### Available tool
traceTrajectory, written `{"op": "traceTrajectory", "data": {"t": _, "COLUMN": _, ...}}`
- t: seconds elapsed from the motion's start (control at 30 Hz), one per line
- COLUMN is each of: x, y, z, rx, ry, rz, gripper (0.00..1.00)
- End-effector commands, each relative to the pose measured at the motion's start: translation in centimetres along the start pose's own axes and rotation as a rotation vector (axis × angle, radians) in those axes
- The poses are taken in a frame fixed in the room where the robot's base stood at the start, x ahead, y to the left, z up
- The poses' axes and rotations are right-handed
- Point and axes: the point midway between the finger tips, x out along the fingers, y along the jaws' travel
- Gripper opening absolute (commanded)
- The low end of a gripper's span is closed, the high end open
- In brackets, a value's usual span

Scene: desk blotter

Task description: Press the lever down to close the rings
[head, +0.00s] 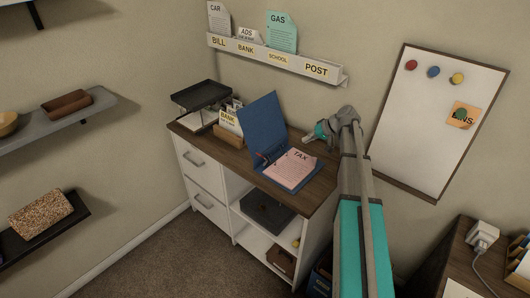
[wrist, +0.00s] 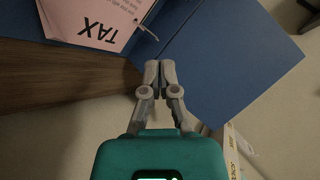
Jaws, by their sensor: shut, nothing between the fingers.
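A blue binder (head: 262,122) lies open on the wooden cabinet top, its cover leaning up at the back. A pink page marked TAX (head: 291,168) lies on its right half. In the wrist view the binder (wrist: 220,70) and the page (wrist: 95,22) show upside down. A thin pale metal ring piece (wrist: 147,32) sticks out by the page edge. I cannot clearly make out the lever. My gripper (wrist: 160,66) is shut and empty, its fingertips beside the binder's edge in that view. In the head view my gripper (head: 309,138) is right of the raised cover, above the cabinet.
A wall letter rack (head: 275,58) hangs above. A whiteboard (head: 420,130) is on the right wall. The cabinet top (head: 322,180) has little bare room right of the binder.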

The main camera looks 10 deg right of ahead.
Motion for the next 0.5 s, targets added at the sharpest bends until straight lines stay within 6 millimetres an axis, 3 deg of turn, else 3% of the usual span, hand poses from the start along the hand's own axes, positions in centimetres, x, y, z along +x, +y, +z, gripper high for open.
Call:
{"op": "traceTrajectory", "data": {"t": 0.3, "x": 1.1, "y": -4.9, "z": -0.4, "rx": -0.144, "ry": -0.049, "rz": -0.286, "gripper": 0.0}}
{"op": "traceTrajectory", "data": {"t": 0.5, "x": 1.1, "y": -6.3, "z": -0.4, "rx": -0.188, "ry": -0.057, "rz": -0.366, "gripper": 0.0}}
